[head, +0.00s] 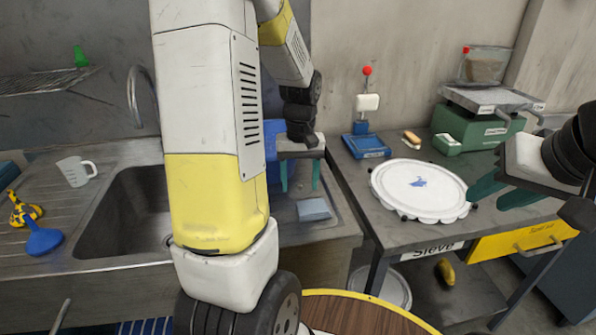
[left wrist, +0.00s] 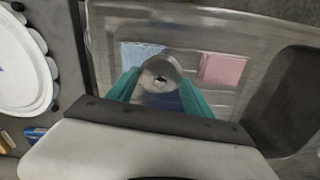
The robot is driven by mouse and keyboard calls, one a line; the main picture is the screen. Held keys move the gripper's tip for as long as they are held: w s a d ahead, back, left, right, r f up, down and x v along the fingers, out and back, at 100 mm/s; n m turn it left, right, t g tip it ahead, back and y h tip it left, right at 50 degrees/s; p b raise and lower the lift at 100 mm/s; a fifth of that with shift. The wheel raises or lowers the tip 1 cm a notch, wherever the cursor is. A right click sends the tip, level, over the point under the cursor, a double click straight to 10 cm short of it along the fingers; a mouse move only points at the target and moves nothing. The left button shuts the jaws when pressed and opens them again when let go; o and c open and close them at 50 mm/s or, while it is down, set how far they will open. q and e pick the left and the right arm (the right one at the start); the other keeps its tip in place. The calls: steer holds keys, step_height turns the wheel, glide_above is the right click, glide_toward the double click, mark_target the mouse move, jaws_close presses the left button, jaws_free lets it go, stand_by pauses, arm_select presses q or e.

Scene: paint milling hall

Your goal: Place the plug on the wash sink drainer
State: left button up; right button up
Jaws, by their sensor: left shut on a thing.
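My left gripper (head: 300,188) points down over the steel surface (head: 335,222) at the right end of the wash sink. In the left wrist view its green fingers (left wrist: 158,80) are closed on a round grey metal piece with a dark centre, which appears to be the plug (left wrist: 159,73). The plug cannot be made out in the head view. The sink basin (head: 115,215) lies left of that surface, partly hidden by my left arm. A ribbed drainer (head: 75,205) is left of the basin. My right gripper (head: 505,193) is open and empty over the bench at right.
A blue pad (head: 313,209) and a pink pad (left wrist: 222,69) lie below my left gripper. A white round sieve lid (head: 420,188) and a green scale (head: 475,125) occupy the right bench.

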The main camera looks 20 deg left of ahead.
mark_target(304, 186)
arm_select(q)
steer(key=s+n, duration=0.1)
steer(key=s, duration=0.1)
steer(key=s+a+f+n, duration=0.1)
steer(key=s+n, duration=0.1)
steer(key=s, duration=0.1)
steer(key=s+f+n, duration=0.1)
steer(key=s, duration=0.2)
steer(key=shift+a+f+n, duration=0.2)
steer(key=shift+a+n, duration=0.15)
steer(key=shift+n, duration=0.05)
steer(key=shift+w+f, duration=0.1)
steer(key=shift+w, duration=0.2)
steer(key=w, duration=0.5)
steer(key=w+f, duration=0.1)
steer(key=w, duration=0.9)
steer(key=shift+d+f, duration=0.15)
steer(key=shift+f, duration=1.85)
steer(key=shift+f, duration=0.15)
steer(key=o, duration=1.3)
steer(key=shift+o, duration=0.2)
